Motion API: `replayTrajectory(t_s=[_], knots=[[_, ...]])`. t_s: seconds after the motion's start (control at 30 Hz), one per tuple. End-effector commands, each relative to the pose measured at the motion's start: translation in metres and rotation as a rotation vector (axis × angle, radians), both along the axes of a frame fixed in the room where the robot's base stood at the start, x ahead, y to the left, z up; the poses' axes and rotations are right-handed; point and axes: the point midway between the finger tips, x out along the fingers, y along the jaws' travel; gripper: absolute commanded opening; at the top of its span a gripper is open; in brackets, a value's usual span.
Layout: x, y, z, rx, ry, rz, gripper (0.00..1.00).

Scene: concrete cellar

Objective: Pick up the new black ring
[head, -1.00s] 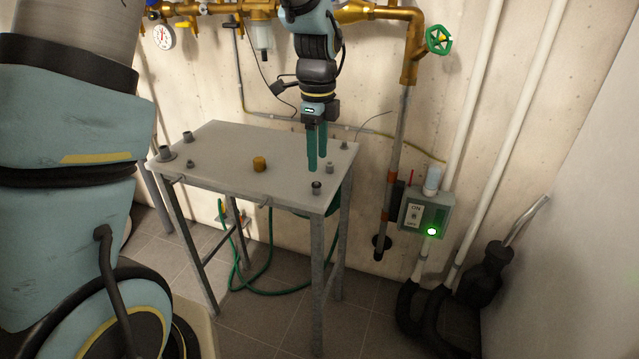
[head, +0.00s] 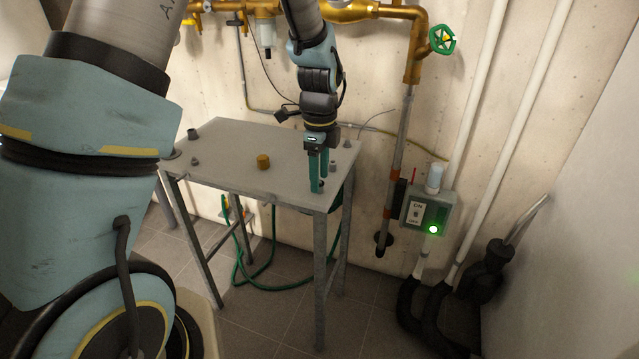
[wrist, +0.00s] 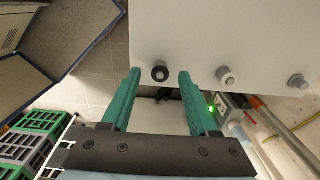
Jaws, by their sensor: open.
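The black ring (wrist: 159,73) shows in the wrist view as a dark ring with a lighter centre, at the near corner of the grey table. It seems to sit around a short grey peg; how far down it sits I cannot tell. My gripper (head: 318,183) is open, its green fingers pointing down at the table's right front corner. In the wrist view one fingertip lies on each side of the ring, with a gap on both sides. In the head view the fingers largely hide the ring.
A grey fitting (wrist: 226,76) stands right of my fingers in the wrist view, with another (wrist: 298,81) beyond. A switch box (head: 428,212) with a green light is right of the table.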

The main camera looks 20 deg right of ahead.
Motion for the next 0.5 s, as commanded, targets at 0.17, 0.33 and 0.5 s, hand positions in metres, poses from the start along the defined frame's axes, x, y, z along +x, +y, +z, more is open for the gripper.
replayTrajectory(t_s=[0.17,0.33,0.5], knots=[[0.0003,0.0003,-0.0027,0.0,0.0,0.002,0.6],[0.0002,0.0001,-0.0041,0.0,0.0,0.001,0.6],[0.0001,0.0001,-0.004,0.0,0.0,0.001,0.6]])
